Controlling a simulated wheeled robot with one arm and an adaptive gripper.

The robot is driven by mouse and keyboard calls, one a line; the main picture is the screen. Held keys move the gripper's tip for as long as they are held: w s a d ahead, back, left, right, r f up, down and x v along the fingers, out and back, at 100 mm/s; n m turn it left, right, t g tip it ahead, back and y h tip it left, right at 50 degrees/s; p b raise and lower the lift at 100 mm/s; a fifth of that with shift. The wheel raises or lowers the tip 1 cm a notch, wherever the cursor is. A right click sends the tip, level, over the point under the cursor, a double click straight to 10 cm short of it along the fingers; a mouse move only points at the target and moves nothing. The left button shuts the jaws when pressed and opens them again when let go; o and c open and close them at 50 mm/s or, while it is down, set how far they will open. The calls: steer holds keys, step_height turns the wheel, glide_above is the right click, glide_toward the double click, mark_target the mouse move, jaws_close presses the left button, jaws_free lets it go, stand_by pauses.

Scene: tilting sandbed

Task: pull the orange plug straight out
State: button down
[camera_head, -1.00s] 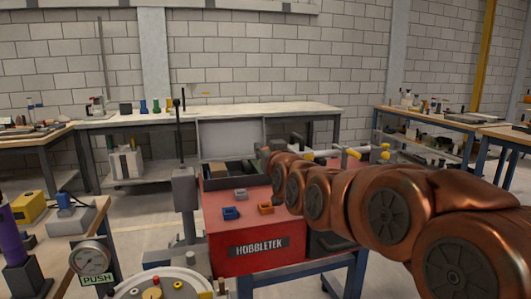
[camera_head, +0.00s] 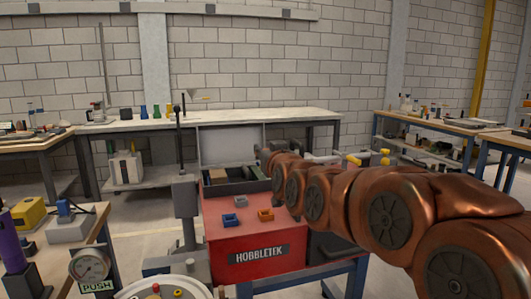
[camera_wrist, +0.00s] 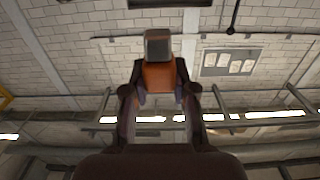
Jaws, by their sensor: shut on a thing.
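The orange plug (camera_wrist: 158,78) is in the middle of the wrist view. It has an orange body and a dark grey block-shaped end that points away from my gripper. My gripper (camera_wrist: 160,97) is shut on the orange body, with one dark finger on each side. Around the grey end I see only distant wall, and no socket shows touching it. In the head view my copper-coloured arm reaches in from the right, and I cannot make out the gripper or the plug there.
A red HOBBLETEK box (camera_head: 225,252) carries a blue block (camera_head: 229,219), an orange block (camera_head: 265,215) and a grey block (camera_head: 241,201). A grey post (camera_head: 186,205) stands at its left. A wooden bench (camera_head: 97,222) is at the left, and a long pale table (camera_head: 270,115) stands behind.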

steer(key=w+d+b, duration=0.1)
steer(key=d+b, duration=0.2)
steer(key=d, duration=0.5)
steer(key=shift+w, duration=0.3)
stand_by(0.5)
steer(key=shift+a, duration=0.1)
